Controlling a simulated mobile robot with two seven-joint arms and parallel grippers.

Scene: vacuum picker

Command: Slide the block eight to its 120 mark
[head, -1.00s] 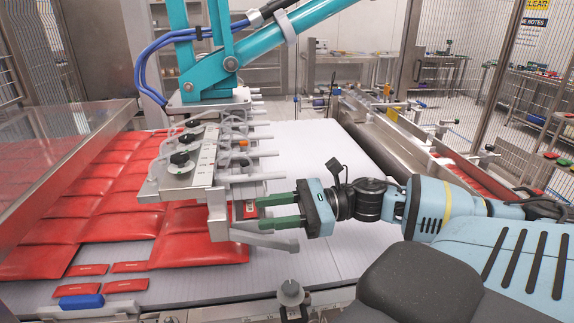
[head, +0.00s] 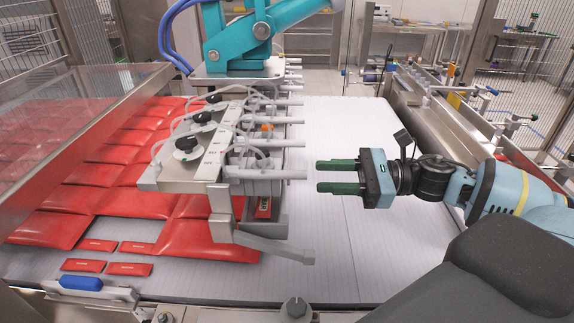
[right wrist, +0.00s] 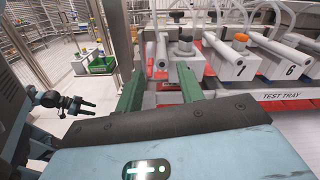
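A row of grey sliding blocks with tubes hangs under the teal vacuum picker. The nearest block (head: 262,186) in the head view is at the row's front end; I cannot read a number on it. In the right wrist view, blocks seven (right wrist: 238,70) and six (right wrist: 290,72) stand to the right of an end block (right wrist: 186,72) whose number is hidden, partly behind a finger. The 120 mark cannot be made out.
Red pouches (head: 190,240) lie on the white surface under and left of the picker. A grey bar (head: 275,245) sticks out to the right below the blocks. A conveyor (head: 440,125) runs at the right.

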